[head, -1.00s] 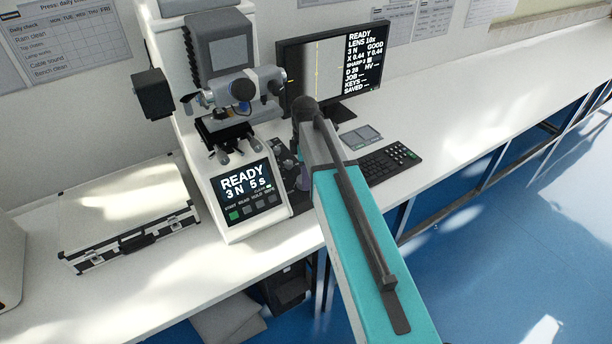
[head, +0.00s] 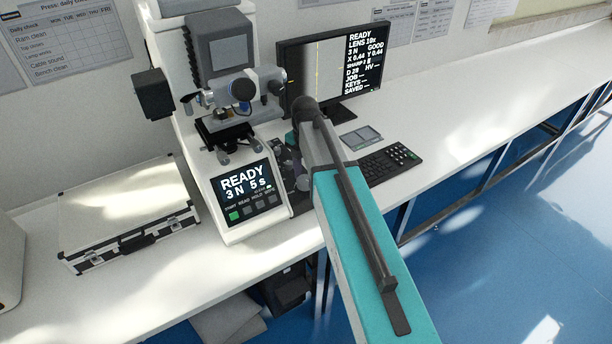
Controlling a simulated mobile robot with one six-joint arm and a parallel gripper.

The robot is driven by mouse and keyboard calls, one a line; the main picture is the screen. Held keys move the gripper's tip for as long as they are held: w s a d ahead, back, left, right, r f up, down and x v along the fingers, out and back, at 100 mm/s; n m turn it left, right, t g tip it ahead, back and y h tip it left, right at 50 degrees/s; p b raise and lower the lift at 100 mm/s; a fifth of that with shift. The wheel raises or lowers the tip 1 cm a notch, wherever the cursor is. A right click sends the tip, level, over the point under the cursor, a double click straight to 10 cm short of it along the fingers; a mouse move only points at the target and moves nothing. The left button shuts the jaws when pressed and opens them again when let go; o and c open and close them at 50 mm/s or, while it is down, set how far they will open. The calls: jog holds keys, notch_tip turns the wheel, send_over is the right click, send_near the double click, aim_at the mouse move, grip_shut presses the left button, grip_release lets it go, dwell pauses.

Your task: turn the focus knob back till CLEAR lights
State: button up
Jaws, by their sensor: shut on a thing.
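The white hardness tester (head: 236,205) stands on the bench, its front panel (head: 243,188) reading READY, 3 N 5 s. A green key is lit at the panel's lower left; I can make out no lit CLEAR. My gripper (head: 285,164) is low at the tester's right side, mostly hidden behind my own wrist and arm. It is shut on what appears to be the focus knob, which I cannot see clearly. The monitor (head: 338,68) shows READY, LENS 10x, 3 N, GOOD and a SHARP line too small to read surely.
A keyboard (head: 390,163) and a small grey pad (head: 361,138) lie right of my arm. A silver case (head: 130,215) lies left of the tester. The lens turret and stage (head: 225,130) overhang the tester's front. The bench is clear further right.

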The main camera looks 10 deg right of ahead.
aim_at(305, 179)
jog(key=shift+w+r, duration=0.1)
jog(key=shift+w, duration=0.05)
jog(key=o, duration=0.8)
jog(key=shift+o, duration=1.3)
notch_tip(305, 179, up, 14)
jog(key=b, duration=0.3)
